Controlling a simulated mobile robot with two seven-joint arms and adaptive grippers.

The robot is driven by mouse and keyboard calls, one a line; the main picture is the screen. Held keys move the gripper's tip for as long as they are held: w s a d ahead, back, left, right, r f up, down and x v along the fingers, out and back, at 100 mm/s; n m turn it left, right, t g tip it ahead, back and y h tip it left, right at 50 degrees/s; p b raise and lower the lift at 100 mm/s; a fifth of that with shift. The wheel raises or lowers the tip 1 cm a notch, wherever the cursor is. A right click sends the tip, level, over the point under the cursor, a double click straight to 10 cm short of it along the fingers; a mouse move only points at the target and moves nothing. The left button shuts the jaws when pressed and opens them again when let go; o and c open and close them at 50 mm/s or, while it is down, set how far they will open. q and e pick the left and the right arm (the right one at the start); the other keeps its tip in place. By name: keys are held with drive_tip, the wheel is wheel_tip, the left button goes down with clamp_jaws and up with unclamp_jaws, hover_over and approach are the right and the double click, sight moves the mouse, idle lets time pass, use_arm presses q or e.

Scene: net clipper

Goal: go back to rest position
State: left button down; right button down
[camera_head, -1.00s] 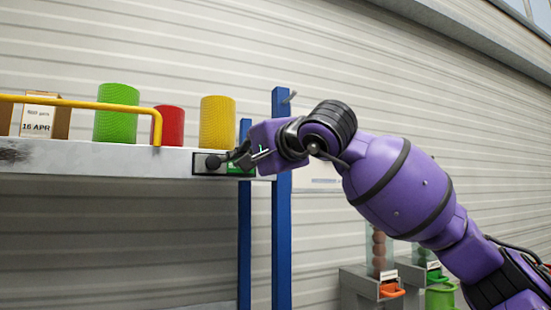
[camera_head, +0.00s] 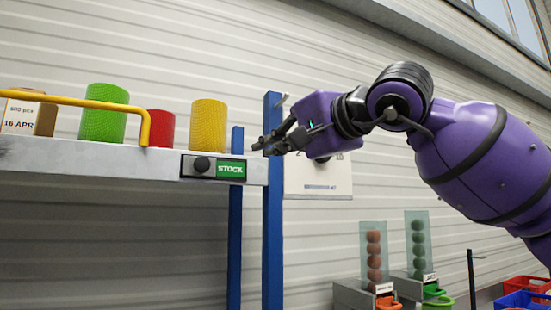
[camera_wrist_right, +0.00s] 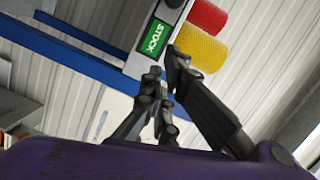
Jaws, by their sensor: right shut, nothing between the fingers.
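My right gripper (camera_head: 268,145) is shut and empty, just right of the shelf's end in the head view. In the right wrist view its fingers (camera_wrist_right: 165,78) point toward the shelf end with the green STOCK label (camera_wrist_right: 154,38). The label (camera_head: 231,169) and a dark round knob (camera_head: 202,164) sit on the shelf's front edge, both uncovered in the head view. My purple right arm reaches in from the right. My left gripper is not in view.
The shelf (camera_head: 90,160) carries green (camera_head: 103,113), red (camera_head: 160,128) and yellow (camera_head: 209,125) net rolls, a box (camera_head: 30,113) and a yellow rail (camera_head: 90,103). Blue posts (camera_head: 273,215) stand at its right end. Dispensers (camera_head: 374,255) and crates (camera_head: 525,285) are at lower right.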

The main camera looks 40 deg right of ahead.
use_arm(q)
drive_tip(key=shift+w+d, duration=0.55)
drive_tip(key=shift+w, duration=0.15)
use_arm(e)
drive_tip(key=shift+s+r, duration=0.1)
drive_tip(key=shift+s, duration=0.35)
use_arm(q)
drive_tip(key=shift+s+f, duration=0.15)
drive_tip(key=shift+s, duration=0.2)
use_arm(e)
drive_tip(key=shift+d, duration=0.15)
